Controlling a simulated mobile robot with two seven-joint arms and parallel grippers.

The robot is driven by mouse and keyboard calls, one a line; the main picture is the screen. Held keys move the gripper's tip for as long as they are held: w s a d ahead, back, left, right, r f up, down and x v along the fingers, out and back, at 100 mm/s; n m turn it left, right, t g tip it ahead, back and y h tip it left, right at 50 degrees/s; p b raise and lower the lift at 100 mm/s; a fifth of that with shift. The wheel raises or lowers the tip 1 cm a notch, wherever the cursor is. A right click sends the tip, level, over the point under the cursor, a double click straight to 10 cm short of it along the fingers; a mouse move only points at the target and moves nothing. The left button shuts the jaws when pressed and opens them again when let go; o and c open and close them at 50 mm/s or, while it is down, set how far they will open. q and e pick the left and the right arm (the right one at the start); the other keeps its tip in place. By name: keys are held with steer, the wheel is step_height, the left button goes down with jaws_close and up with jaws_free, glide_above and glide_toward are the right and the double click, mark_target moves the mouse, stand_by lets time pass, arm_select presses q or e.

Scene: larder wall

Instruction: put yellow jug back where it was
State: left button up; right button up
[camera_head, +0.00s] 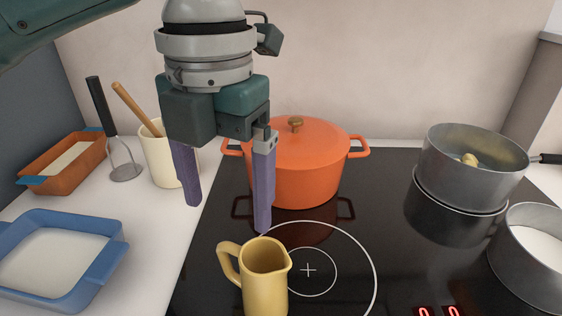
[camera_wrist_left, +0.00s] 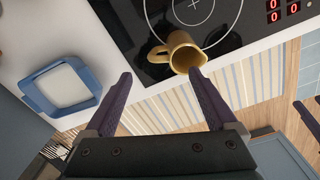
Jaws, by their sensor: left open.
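The yellow jug (camera_head: 266,280) stands upright on the black cooktop, near its front edge and beside a white burner ring, with its handle to the left. It also shows in the left wrist view (camera_wrist_left: 183,51), beyond the fingertips. My left gripper (camera_head: 228,216) is open, with its purple fingers pointing down above and behind the jug in the head view. In the left wrist view nothing is between the fingers (camera_wrist_left: 161,82), and the jug is apart from them.
An orange lidded pot (camera_head: 308,170) stands behind the gripper. Steel pots (camera_head: 470,165) are at the right. The cooktop's middle is clear.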

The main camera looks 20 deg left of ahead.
mark_target(260, 276)
arm_select(q)
steer(key=shift+r, duration=0.15)
steer(key=s+d+f+n, duration=0.1)
steer(key=n, duration=0.1)
steer(key=s+d+f+n+h, duration=0.1)
steer(key=s+d+f+n, duration=0.1)
steer(key=n, duration=0.1)
steer(key=s+d+f+n+h, duration=0.1)
steer(key=d+n, duration=0.1)
steer(key=shift+s+d+f+t, duration=0.2)
steer(key=shift+s+f+t, duration=0.1)
steer(key=shift+s, duration=0.05)
steer(key=s+a+f+n+t, duration=0.1)
steer(key=s+a+n, duration=0.2)
steer(key=n, duration=0.6)
steer(key=s+a+f+n+t+y, duration=0.1)
steer(key=s+a+n, duration=0.2)
steer(key=n, duration=0.7)
steer(key=s+a+f+n+t, duration=0.1)
steer(key=s+a+n, duration=0.2)
steer(key=s+n, duration=0.3)
steer(key=n, duration=0.3)
steer(key=shift+a+f, duration=0.25)
steer(key=shift+a, duration=0.1)
steer(key=shift+s, duration=0.1)
